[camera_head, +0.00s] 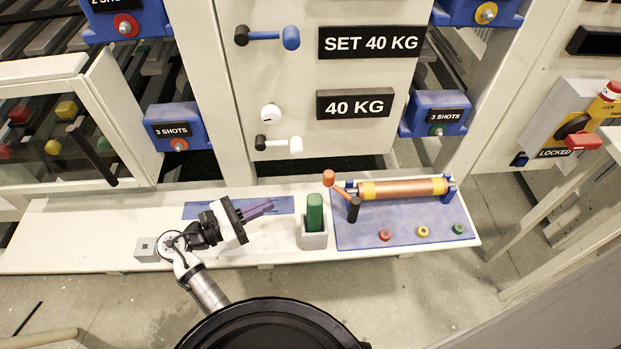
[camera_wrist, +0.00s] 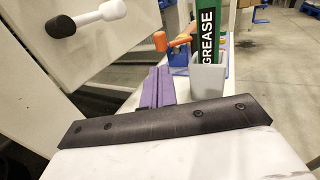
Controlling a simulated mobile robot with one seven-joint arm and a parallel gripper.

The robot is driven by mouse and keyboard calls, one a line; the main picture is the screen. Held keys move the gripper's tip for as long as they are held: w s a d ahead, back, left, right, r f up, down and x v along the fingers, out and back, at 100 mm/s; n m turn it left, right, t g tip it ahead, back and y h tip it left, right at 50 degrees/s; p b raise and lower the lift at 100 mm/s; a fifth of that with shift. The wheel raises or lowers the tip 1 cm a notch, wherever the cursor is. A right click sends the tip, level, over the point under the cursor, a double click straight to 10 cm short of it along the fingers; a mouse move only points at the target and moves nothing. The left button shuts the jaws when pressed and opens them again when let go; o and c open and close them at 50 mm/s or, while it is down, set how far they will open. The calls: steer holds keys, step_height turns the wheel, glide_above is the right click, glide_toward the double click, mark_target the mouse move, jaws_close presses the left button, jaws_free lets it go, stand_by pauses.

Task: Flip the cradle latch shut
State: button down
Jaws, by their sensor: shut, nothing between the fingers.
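The cradle is a blue mat (camera_head: 400,225) with blue end blocks that bear a copper roller (camera_head: 405,189) with yellow bands. I cannot tell for sure which is the latch. The orange knob also shows in the wrist view (camera_wrist: 159,41), beyond my fingers. My gripper (camera_head: 267,208) has purple fingers, shut and empty, left of the cradle and apart from it. The fingers also show in the wrist view (camera_wrist: 158,88).
A green grease tube (camera_head: 314,212) stands in a grey holder (camera_head: 313,239) between my gripper and the cradle. Red (camera_head: 385,235), yellow (camera_head: 422,231) and green (camera_head: 458,228) buttons lie along the mat's front. A machine panel with levers (camera_head: 295,145) rises behind. The bench's left part is mostly clear.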

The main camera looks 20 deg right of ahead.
steer(key=w+d+p, duration=0.2)
steer(key=d+p, duration=0.1)
steer(key=d, duration=1)
steer(key=shift+w+d, duration=0.25)
steer(key=shift+d, duration=0.1)
steer(key=shift+w+f, duration=0.1)
steer(key=shift+w, duration=0.1)
